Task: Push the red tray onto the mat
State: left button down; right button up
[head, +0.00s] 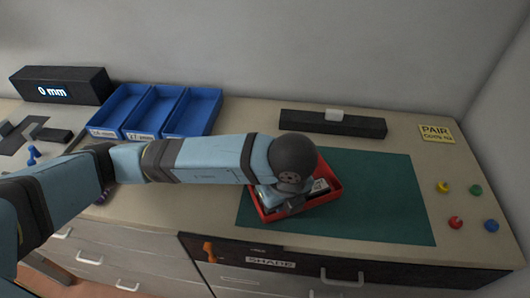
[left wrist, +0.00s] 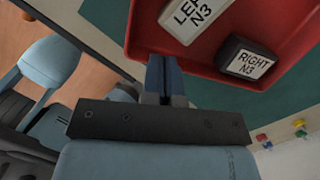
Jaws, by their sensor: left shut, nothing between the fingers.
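The red tray (head: 336,187) lies over the left part of the green mat (head: 390,190), with mat showing to its right and in front. My arm hides its left and back parts. In the left wrist view the tray (left wrist: 205,58) holds a white cartridge labelled LEFT N3 (left wrist: 193,16) and a dark one labelled RIGHT N3 (left wrist: 246,63). My left gripper (left wrist: 163,68) is shut and empty, its fingertips at the tray's outer wall; I cannot tell whether they touch. My right gripper is in neither view.
Blue bins (head: 158,112) and a black display reading 0 mm (head: 60,86) stand at the back left. A black bar (head: 333,124) lies behind the mat. Coloured knobs (head: 456,222) and a yellow PAIR sign (head: 436,134) are at the right. The mat's right half is clear.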

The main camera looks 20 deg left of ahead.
pick_arm(q)
jog(key=shift+w+a+r, duration=0.1)
jog(key=shift+a, duration=0.15)
jog(key=w+a, duration=0.2)
jog(key=a, duration=0.1)
jog(key=shift+w+a+r+p, duration=0.15)
jog(key=shift+w+p, duration=0.1)
jog(key=shift+p, duration=0.15)
jog(key=w+a+p, duration=0.1)
jog(key=w+a, duration=0.3)
jog(key=shift+w+a, duration=0.3)
jog(key=shift+a, duration=0.1)
jog(key=shift+w+a+f, duration=0.15)
jog(key=shift+a+f, duration=0.05)
jog(key=shift+f, duration=0.15)
jog(key=shift+d+f+b, duration=0.1)
jog(key=shift+f+b, duration=0.3)
jog(key=shift+f, duration=0.2)
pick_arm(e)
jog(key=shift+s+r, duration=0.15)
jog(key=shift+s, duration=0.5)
pick_arm(q)
jog(key=shift+f, duration=0.1)
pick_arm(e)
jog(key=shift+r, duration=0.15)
pick_arm(q)
jog(key=shift+s+f, duration=0.1)
jog(key=shift+s, duration=0.1)
